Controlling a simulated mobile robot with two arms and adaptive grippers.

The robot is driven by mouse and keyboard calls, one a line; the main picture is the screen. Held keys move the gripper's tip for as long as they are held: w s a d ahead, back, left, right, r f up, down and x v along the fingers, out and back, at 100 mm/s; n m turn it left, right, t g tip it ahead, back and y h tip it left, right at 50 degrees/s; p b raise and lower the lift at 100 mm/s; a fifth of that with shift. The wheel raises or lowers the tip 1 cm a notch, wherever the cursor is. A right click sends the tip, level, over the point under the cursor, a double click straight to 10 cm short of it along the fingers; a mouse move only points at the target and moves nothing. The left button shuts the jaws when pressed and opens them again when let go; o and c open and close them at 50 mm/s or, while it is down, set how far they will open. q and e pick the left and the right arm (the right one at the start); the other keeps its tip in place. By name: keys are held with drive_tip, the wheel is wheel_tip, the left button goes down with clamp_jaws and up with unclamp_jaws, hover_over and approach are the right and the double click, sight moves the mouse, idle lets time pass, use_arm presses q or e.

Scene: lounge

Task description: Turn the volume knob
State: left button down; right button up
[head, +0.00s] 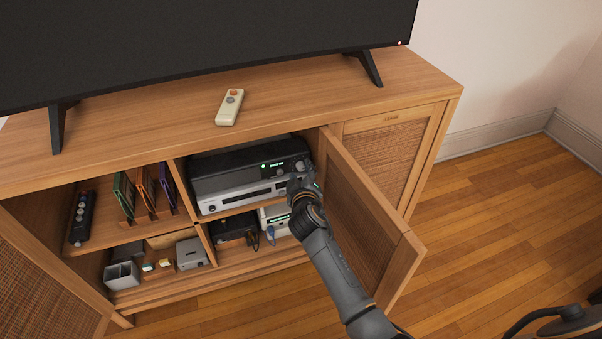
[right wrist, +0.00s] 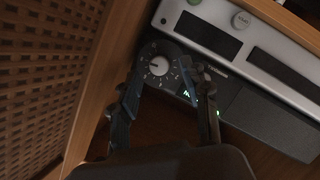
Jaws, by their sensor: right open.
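The volume knob is a pale round dial with tick marks around it, on the front of a dark receiver. It shows in the right wrist view (right wrist: 158,65). The dark receiver (head: 235,171) sits in the open cabinet bay, above a silver player (head: 240,197). My right gripper (head: 301,187) is at the bay's right side, in front of the receiver's right end. In the right wrist view the right gripper (right wrist: 165,90) is open, its fingers apart on either side of the knob's line of sight. I cannot tell whether they touch it.
The open cabinet door (head: 365,215) stands close to the right of my right arm. A TV and a remote (head: 230,107) are on the cabinet top. Other bays hold coloured folders (head: 145,192), a dark remote (head: 82,218) and small boxes.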

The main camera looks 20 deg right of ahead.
use_arm(q)
drive_tip(key=shift+w+r, duration=0.1)
drive_tip(key=shift+r, duration=0.75)
use_arm(e)
drive_tip(key=shift+x, duration=0.85)
clamp_jaws()
use_arm(q)
drive_tip(key=shift+f, duration=0.1)
